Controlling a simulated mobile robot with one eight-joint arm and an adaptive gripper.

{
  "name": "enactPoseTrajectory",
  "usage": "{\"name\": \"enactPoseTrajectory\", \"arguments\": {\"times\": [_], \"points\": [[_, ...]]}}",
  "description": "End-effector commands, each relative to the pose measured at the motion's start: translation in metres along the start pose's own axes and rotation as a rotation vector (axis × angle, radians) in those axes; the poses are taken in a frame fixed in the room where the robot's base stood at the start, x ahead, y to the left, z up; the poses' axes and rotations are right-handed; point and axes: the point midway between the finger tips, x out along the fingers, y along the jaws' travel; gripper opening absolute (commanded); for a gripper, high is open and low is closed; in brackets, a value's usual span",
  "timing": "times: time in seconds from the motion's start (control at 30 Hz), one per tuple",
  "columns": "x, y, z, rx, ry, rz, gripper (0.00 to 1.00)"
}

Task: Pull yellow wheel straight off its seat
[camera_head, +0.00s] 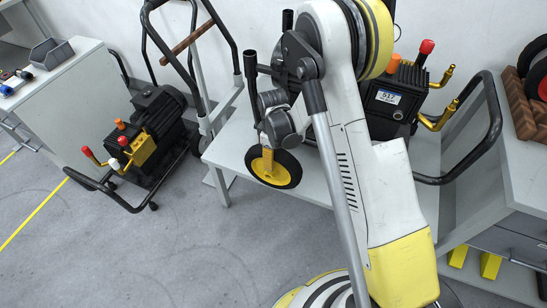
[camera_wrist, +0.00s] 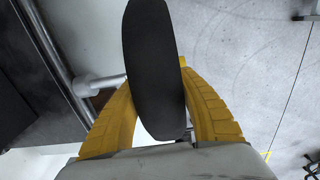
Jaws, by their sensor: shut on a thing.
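The yellow wheel (camera_head: 289,170), a black tyre with a yellow hub, is at the front edge of the grey table in the head view. My gripper (camera_head: 268,161) comes down on it from above, with a yellow finger over the hub side. In the wrist view the wheel (camera_wrist: 152,62) shows edge-on as a black tyre between both yellow fingers, which are shut on it. A pale metal stub (camera_wrist: 93,86) on a grey tube (camera_wrist: 50,50) points toward the wheel from the left. A finger hides its end, so I cannot tell whether the wheel sits on it.
A washer labelled 517 (camera_head: 388,97) stands on the table (camera_head: 230,147), partly behind my arm. Another black washer (camera_head: 150,130) with a tall handle stands on the floor at left. A brown rack (camera_head: 525,105) with black wheels is at right. Front left floor is free.

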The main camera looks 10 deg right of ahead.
Motion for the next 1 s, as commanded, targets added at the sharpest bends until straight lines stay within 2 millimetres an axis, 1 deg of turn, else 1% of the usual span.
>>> {"name": "enactPoseTrajectory", "arguments": {"times": [0.17, 0.6, 1.0], "points": [[0.000, -0.003, 0.000, -0.001, 0.000, 0.000, 0.02], [0.000, -0.024, 0.000, 0.000, 0.000, 0.000, 0.02], [-0.003, -0.026, 0.000, 0.000, 0.000, 0.000, 0.02]]}}
